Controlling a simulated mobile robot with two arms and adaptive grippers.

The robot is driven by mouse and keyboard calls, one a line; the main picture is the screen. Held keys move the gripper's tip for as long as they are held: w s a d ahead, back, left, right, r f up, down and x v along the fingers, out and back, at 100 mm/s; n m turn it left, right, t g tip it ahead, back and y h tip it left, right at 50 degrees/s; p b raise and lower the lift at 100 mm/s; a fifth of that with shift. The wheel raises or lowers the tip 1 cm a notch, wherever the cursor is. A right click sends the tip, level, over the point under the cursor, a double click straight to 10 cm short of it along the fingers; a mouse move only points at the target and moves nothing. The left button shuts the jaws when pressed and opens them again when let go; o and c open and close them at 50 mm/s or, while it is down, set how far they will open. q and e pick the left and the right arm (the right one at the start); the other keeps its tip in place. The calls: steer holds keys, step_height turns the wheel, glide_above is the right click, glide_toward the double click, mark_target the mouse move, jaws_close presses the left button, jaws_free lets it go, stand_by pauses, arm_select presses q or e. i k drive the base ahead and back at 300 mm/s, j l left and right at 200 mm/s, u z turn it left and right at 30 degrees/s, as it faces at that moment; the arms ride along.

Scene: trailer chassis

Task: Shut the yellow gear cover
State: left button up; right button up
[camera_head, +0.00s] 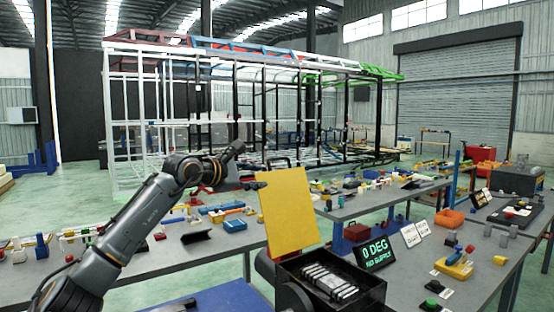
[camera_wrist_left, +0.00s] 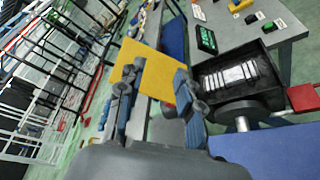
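The yellow gear cover (camera_head: 288,212) stands raised, nearly upright, at the back left of an open black box (camera_head: 345,283). Pale ribbed parts (camera_head: 330,280) lie exposed inside the box. My left gripper (camera_head: 254,184) is at the cover's upper left edge. In the left wrist view my left gripper (camera_wrist_left: 160,73) has its two fingers spread, with the yellow cover (camera_wrist_left: 150,68) showing between and beyond them. I cannot tell whether a finger touches the cover. The black box (camera_wrist_left: 238,75) is to the right there, its inside uncovered. My right gripper is not in view.
A display (camera_head: 375,253) reading "0 DEG" and "NO SUPPLY" stands right of the box. A dark round part (camera_wrist_left: 240,112) and a red block (camera_wrist_left: 302,97) sit beside the box. Tables with many small parts surround it; a metal frame (camera_head: 250,100) stands behind.

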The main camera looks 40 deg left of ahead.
mark_target(289, 211)
steer(key=i+j, duration=0.35)
steer(key=j, duration=0.15)
steer(key=i+j, duration=0.4)
steer(key=j, duration=0.15)
